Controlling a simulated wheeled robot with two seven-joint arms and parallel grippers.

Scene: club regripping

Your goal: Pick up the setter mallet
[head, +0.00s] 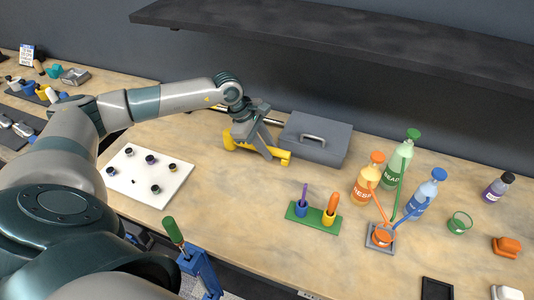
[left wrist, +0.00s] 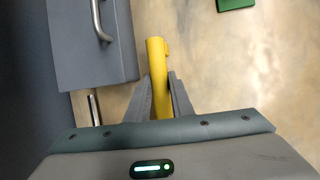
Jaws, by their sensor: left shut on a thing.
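A yellow tool, which looks like the setter mallet (head: 284,158), lies low at the back of the table, left of the grey toolbox. My left gripper (head: 266,152) reaches down over it from the left and is shut on its yellow bar. In the left wrist view the yellow bar of the mallet (left wrist: 157,60) runs up between the two fingers of the gripper (left wrist: 162,92). Its near end is hidden by the gripper body. I cannot tell whether it is clear of the table. My right gripper is not in view.
The grey toolbox (head: 315,140) stands close by on the right; a dark shelf (head: 350,35) hangs above. A green rack (head: 313,217) and several bottles (head: 367,180) stand right.

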